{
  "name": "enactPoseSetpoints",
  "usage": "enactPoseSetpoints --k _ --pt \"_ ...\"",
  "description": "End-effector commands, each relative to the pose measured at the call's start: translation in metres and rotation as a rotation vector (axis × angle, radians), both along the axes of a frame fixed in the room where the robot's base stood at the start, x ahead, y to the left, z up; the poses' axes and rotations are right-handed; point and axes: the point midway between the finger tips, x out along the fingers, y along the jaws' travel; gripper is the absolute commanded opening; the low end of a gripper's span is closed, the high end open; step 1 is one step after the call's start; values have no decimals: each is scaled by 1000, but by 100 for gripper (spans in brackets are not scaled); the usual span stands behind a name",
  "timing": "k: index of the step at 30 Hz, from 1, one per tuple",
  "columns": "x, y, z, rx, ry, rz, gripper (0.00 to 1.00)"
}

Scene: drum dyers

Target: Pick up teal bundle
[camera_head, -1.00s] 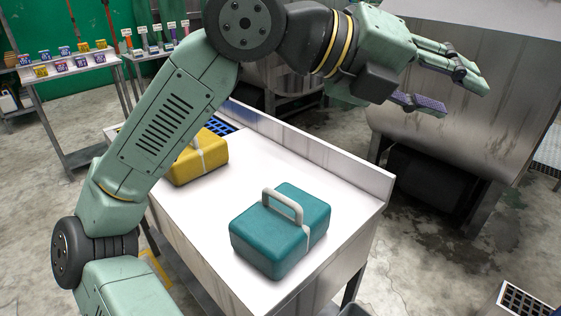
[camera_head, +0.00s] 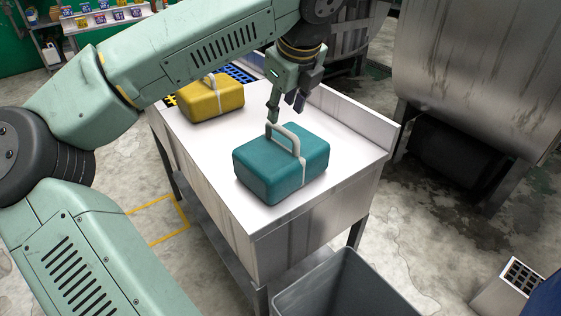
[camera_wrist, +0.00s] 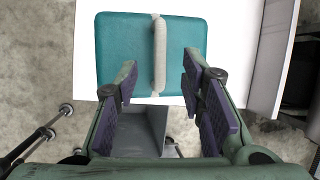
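The teal bundle (camera_head: 281,168) is a rounded block with a light grey strap and a raised handle (camera_head: 284,139). It sits upright on the white table near its front right corner. My gripper (camera_head: 286,112) points down just behind and above the handle in the head view. In the wrist view my gripper (camera_wrist: 162,95) is open, with its purple-padded fingers apart and nothing between them but background. The teal bundle (camera_wrist: 118,55) lies ahead of the fingers there, its handle (camera_wrist: 160,55) lined up roughly between them.
A yellow bundle (camera_head: 212,100) with a similar handle stands at the table's back left. The white table (camera_head: 215,160) has a raised rim on its right side. A grey bin (camera_head: 345,285) stands on the floor in front. A large metal drum (camera_head: 475,70) is at the right.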

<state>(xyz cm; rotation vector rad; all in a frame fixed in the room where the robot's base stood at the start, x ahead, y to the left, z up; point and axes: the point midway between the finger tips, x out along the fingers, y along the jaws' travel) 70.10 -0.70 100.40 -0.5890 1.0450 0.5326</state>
Motion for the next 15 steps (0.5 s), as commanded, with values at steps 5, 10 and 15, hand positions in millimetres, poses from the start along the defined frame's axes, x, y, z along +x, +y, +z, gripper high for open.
enactPoseSetpoints --k 5,10,15 --pt "10 2 -23 -2 3 -4 36" --pt "15 3 -34 -2 2 -5 36" --pt "22 5 -55 -6 4 -6 36"
